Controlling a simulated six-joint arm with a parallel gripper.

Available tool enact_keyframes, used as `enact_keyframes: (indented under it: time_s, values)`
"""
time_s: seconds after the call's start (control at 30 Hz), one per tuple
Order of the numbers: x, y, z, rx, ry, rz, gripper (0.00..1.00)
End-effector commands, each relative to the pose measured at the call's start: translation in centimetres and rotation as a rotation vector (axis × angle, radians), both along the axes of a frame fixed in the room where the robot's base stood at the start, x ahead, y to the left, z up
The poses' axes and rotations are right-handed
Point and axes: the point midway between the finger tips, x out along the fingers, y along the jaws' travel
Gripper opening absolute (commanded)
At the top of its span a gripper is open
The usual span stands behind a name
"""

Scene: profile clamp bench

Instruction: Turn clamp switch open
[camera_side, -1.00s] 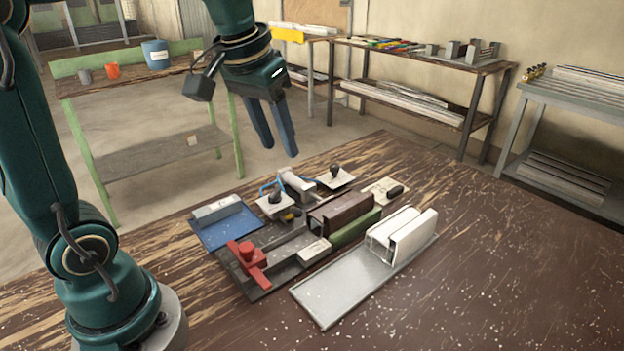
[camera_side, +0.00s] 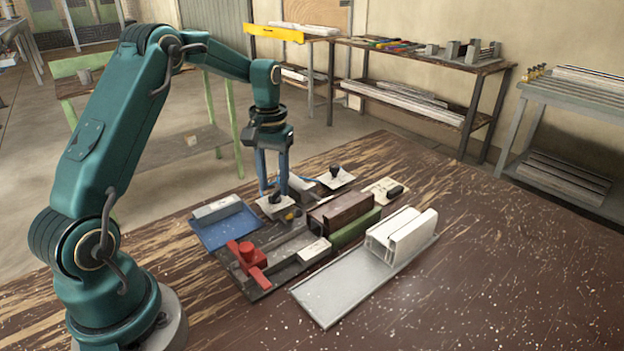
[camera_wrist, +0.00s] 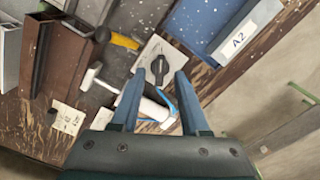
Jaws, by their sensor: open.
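A black switch knob (camera_side: 275,197) stands on a small cream plate (camera_side: 270,209) behind the clamp fixture. In the wrist view the knob (camera_wrist: 160,66) shows on its plate between and just beyond my fingertips. My gripper (camera_side: 272,190) points down over this switch with its two blue fingers apart, one to each side. It also shows in the wrist view (camera_wrist: 160,74), open and empty. Whether the fingers touch the knob cannot be told. A similar black knob (camera_side: 335,170) stands on another plate farther back. Labels on the plates are too small to read.
A brown profile (camera_side: 340,212) lies in the fixture, with a red clamp piece (camera_side: 248,256) at its front. A blue tray (camera_side: 228,234) stands left. A metal plate (camera_side: 335,293) with white profiles (camera_side: 402,236) lies right. A white cylinder (camera_wrist: 150,110) and blue hose are close by.

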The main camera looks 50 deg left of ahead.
Motion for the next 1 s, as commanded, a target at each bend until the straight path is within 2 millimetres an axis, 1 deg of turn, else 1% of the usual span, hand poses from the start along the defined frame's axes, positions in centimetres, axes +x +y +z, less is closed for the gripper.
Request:
enact_keyframes:
  time_s: [0.03, 0.13, 0.4, 0.43, 0.47, 0.5, 0.53, 0.83, 1.0]
  values:
    - [-0.08, -0.06, -0.56, -0.003, 0.004, -0.001, 0.45]
    - [-0.04, -0.05, -1.11, 0.0, 0.001, -0.001, 0.45]
    - [-0.01, -0.04, -1.28, 0.001, -0.001, -0.001, 0.45]
    - [-0.01, -0.04, -1.28, 0.001, -0.001, -0.001, 0.37]
    - [-0.01, -0.04, -1.28, 0.001, -0.001, -0.001, 0.26]
    - [-0.01, -0.04, -1.27, 0.001, -0.001, -0.001, 0.11]
    - [-0.01, -0.04, -1.27, 0.001, -0.001, -0.001, 0.0]
    - [-0.01, -0.05, -1.24, 0.0, -0.001, 0.009, 0.0]
    - [0.0, -0.06, -1.23, 0.0, -0.001, 0.058, 0.0]
